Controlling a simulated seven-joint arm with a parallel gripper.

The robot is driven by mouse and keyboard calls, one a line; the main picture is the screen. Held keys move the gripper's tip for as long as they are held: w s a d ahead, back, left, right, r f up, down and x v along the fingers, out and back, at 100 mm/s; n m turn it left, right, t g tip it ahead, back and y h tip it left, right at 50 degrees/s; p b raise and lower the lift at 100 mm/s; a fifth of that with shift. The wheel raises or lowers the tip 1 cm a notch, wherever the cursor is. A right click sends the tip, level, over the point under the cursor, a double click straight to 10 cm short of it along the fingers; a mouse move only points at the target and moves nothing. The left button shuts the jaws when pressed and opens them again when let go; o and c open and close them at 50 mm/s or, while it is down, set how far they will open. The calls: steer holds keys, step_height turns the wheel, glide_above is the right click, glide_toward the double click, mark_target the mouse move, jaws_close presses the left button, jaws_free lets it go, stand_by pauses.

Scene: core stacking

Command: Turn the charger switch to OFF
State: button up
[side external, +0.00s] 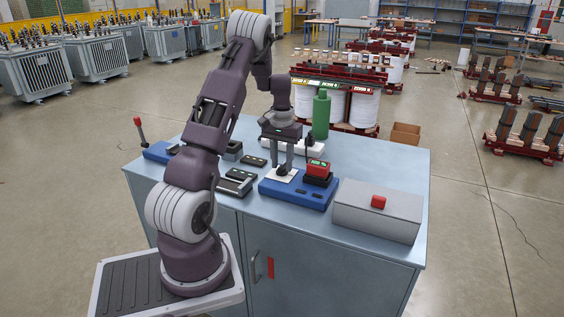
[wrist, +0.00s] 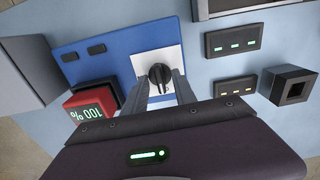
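The charger is a blue base (wrist: 108,42) with a white plate (wrist: 143,64) that carries a black rotary switch (wrist: 160,76). Its raised handle runs roughly up and down in the wrist view; I cannot read any OFF label. In the side view the blue base (side external: 296,196) lies on the table under my arm. My gripper (side external: 285,168) points down over the plate. In the wrist view my gripper's fingers (wrist: 163,78) stand apart on either side of the switch; I see no clear contact. A red battery (wrist: 92,107) reading 100 % sits on the base.
A grey box with a red button (side external: 378,202) stands right of the charger. A green cylinder (side external: 321,115) stands behind it. A red-knobbed lever (side external: 139,126) is at the left. A dark box with a square hole (wrist: 276,88) and black light strips (wrist: 233,40) lie nearby.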

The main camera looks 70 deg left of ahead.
mark_target(282, 165)
step_height(282, 165, up, 7)
steer(key=shift+r, duration=0.1)
stand_by(0.3)
steer(key=d+r+m+t, duration=0.2)
steer(key=d+r, duration=0.5)
steer(key=d, duration=0.6)
steer(key=d+r+m+t, duration=0.1)
steer(key=d+r+m, duration=0.2)
steer(key=d+r, duration=0.7)
steer(key=s+d+f+m+t, duration=0.1)
steer(key=s+d+f+m, duration=0.1)
steer(key=s+d, duration=0.5)
steer(key=s+d+f+m+t, duration=0.1)
steer(key=s+d+f+m, duration=0.1)
steer(key=s+d, duration=0.5)
steer(key=shift+d+f+t, duration=0.3)
steer(key=shift+d+f, duration=0.05)
steer(key=shift+d, duration=0.4)
steer(key=shift+s, duration=0.1)
